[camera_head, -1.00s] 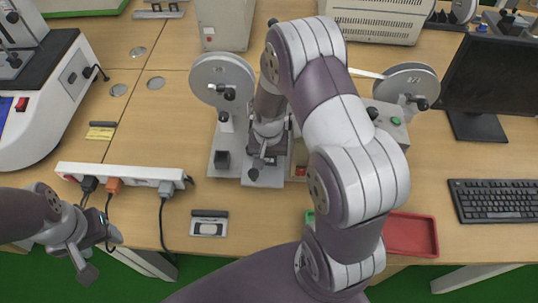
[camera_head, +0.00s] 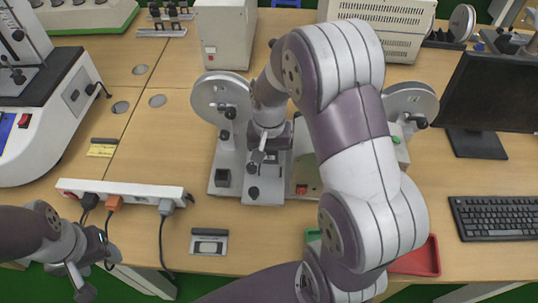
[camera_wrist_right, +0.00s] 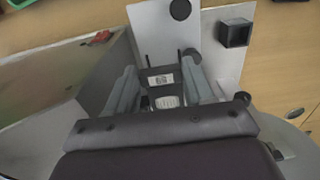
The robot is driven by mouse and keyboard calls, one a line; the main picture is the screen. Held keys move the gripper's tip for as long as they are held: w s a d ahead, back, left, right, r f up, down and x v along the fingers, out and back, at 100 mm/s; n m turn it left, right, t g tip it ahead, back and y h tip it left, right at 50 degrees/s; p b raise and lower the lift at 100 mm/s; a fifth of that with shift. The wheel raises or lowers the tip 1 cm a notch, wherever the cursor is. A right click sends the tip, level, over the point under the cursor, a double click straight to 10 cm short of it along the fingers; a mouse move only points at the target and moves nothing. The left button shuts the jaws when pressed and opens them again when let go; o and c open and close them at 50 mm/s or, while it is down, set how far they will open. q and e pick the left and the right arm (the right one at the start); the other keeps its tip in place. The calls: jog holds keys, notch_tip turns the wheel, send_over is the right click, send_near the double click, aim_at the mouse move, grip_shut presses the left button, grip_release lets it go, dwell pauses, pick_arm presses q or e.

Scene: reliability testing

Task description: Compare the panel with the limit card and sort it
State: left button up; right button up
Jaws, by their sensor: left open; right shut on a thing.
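My right gripper (camera_head: 259,158) is over the base of the two-reel fixture (camera_head: 225,180). In the right wrist view, it is shut on a small dark panel-like piece (camera_wrist_right: 163,79) with a white barcode label, between its two grey fingers. I cannot tell whether the piece touches the fixture. A card with a dark top strip and a pale window (camera_head: 209,242) lies at the front of the table. A yellow card with a dark strip (camera_head: 102,148) lies further left. I cannot tell which is the limit card. My left gripper (camera_head: 80,282) is open at the lower left.
A red tray (camera_head: 426,262) and a green tray (camera_head: 313,235) are partly hidden behind my right arm. A power strip (camera_head: 140,191) with cables lies at front left. A monitor (camera_head: 490,95) and keyboard (camera_head: 497,217) stand on the right. Bare tabletop surrounds the front card.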

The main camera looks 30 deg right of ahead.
jog(key=shift+f+b, duration=1.85)
jog(key=shift+f, duration=1.55)
jog(key=shift+r, duration=0.1)
